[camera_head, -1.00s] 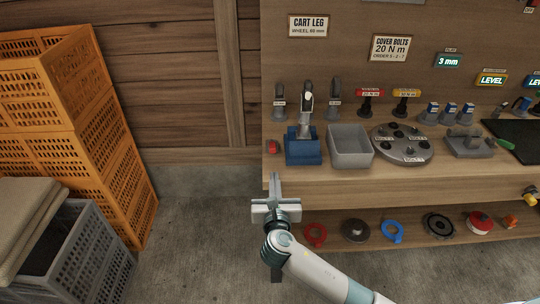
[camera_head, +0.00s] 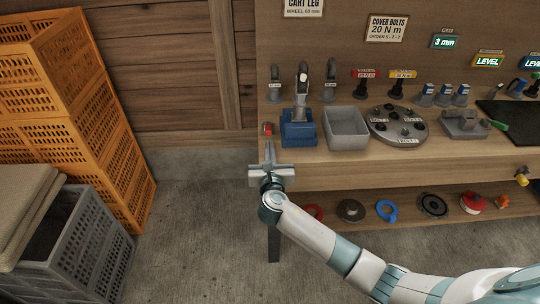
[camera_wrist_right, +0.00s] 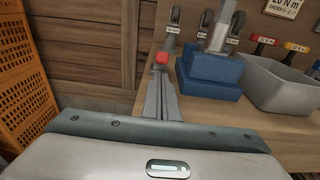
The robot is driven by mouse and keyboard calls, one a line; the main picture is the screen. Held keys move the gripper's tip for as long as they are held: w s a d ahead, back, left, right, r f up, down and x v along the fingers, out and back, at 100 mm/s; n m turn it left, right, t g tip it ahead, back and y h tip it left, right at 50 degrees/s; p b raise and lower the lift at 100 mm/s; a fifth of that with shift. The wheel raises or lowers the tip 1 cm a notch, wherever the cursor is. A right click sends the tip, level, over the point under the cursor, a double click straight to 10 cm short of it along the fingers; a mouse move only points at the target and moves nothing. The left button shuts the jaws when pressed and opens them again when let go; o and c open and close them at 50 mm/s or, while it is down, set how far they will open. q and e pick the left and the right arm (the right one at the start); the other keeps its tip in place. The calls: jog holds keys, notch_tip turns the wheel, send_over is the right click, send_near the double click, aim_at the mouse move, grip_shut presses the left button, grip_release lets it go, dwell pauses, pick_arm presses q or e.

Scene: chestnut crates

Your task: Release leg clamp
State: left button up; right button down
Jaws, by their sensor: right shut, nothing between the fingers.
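A blue clamp block (camera_head: 298,134) stands at the left end of the bench, with an upright grey metal leg (camera_head: 301,95) in it. The block also shows in the wrist view (camera_wrist_right: 212,75). A small red knob (camera_head: 267,128) sits just left of the block, and it also shows in the wrist view (camera_wrist_right: 161,57). My right gripper (camera_head: 269,147) is shut and empty at the bench's left front corner. Its fingertips (camera_wrist_right: 161,75) point at the red knob and overlap its lower edge in the wrist view. I cannot tell whether they touch it. My left gripper is not in view.
A grey bin (camera_head: 346,140) and a round bolt plate (camera_head: 397,135) stand right of the clamp. A lower shelf (camera_head: 410,207) holds rings and discs. Orange crates (camera_head: 100,140) and a grey crate (camera_head: 85,245) stand at the left. Floor between them is clear.

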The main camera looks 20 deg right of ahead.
aim_at(268, 128)
jog(key=shift+x, duration=1.8)
jog(key=shift+r+p, duration=0.1)
jog(key=shift+p, duration=0.2)
